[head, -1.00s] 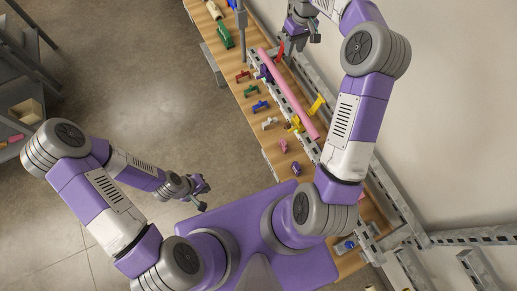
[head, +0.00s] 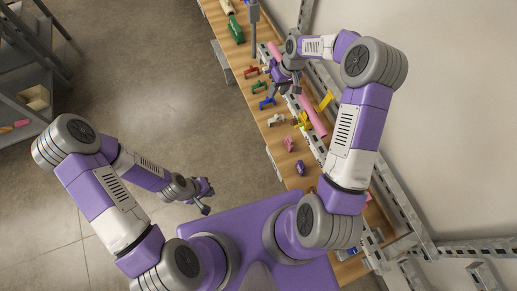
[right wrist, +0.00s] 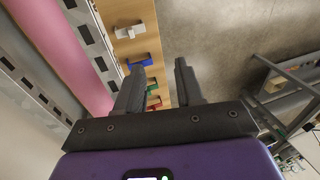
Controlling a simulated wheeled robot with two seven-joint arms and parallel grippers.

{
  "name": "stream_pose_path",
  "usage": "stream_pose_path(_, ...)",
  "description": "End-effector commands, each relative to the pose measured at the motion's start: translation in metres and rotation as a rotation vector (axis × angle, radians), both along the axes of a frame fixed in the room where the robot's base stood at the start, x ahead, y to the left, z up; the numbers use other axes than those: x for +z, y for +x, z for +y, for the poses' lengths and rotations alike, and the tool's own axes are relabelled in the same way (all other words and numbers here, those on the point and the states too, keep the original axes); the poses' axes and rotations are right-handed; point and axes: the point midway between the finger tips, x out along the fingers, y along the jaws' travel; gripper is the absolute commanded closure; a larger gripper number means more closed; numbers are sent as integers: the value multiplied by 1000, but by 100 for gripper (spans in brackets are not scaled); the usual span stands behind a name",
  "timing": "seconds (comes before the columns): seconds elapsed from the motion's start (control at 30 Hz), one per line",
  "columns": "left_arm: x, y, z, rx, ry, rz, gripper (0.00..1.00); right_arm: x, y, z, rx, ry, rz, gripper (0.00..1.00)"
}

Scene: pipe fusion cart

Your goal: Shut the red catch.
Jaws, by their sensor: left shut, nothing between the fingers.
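My right gripper (head: 281,88) hangs over the bench beside the pink pipe (head: 312,117). In the right wrist view its two fingers (right wrist: 159,78) are apart with nothing held between them. The pink pipe (right wrist: 62,52) runs along the left of that view. A yellow catch (head: 325,101) stands raised beside the pipe. My left gripper (head: 203,203) is shut and empty over the floor, away from the bench.
A small red clip (head: 251,71), a green clip (head: 259,86), a blue clip (head: 267,103) and a white clip (head: 276,120) lie along the bench's near edge. A grey post (head: 253,35) rises near the gripper. A grey shelf (head: 30,75) stands far left.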

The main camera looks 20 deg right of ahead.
Motion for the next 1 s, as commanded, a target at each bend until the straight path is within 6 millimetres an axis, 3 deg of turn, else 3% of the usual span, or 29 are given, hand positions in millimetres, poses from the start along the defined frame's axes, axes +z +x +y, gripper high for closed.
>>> stream_pose_path(0.57,-33,0,0,0,0,0,100,-96,-42,58,-47,79,10,63)
stream_pose_path(1.0,-58,0,0,0,0,0,100,-160,-88,96,-108,126,28,63)
